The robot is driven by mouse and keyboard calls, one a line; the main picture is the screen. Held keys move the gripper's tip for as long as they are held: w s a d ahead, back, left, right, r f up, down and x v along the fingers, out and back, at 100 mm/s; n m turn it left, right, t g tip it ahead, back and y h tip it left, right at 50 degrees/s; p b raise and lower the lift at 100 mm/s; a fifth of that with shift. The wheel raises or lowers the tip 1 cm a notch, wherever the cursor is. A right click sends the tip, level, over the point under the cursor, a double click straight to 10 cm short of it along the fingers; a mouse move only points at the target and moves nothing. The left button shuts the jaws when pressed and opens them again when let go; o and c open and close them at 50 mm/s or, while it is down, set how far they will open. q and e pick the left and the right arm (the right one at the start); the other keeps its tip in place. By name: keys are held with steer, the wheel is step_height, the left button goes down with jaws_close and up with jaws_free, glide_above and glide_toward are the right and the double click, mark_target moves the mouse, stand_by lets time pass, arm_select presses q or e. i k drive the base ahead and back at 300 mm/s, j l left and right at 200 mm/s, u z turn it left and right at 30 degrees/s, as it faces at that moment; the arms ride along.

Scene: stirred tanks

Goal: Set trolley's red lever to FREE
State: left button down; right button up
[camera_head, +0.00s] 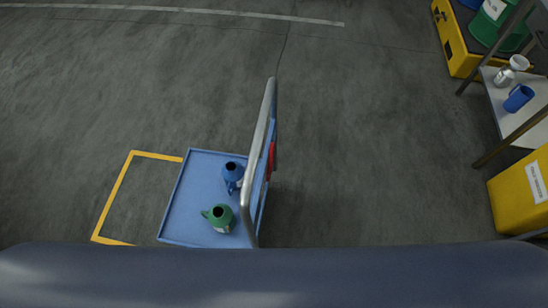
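The blue trolley (180,218) stands low in the head view, left of the middle, with its grey push handle (260,150) rising on its right side. The red lever (272,156) shows as a small red piece on the right side of the handle panel. Its setting cannot be read from here. A blue jug (232,172) and a green jug (219,214) stand on the trolley's deck. Neither of my grippers is in view.
A yellow floor marking (118,190) lies left of the trolley, partly around it. At the right are a shelf (520,122) with a blue mug (518,98), a yellow bin (515,198) and a yellow pallet (455,48) with drums. The floor between is clear.

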mark_target(272, 148)
steer(key=k+l+z, duration=0.1)
steer(key=l, duration=0.75)
steer(key=l+z, duration=0.1)
steer(key=l, duration=0.8)
steer(key=k, duration=0.05)
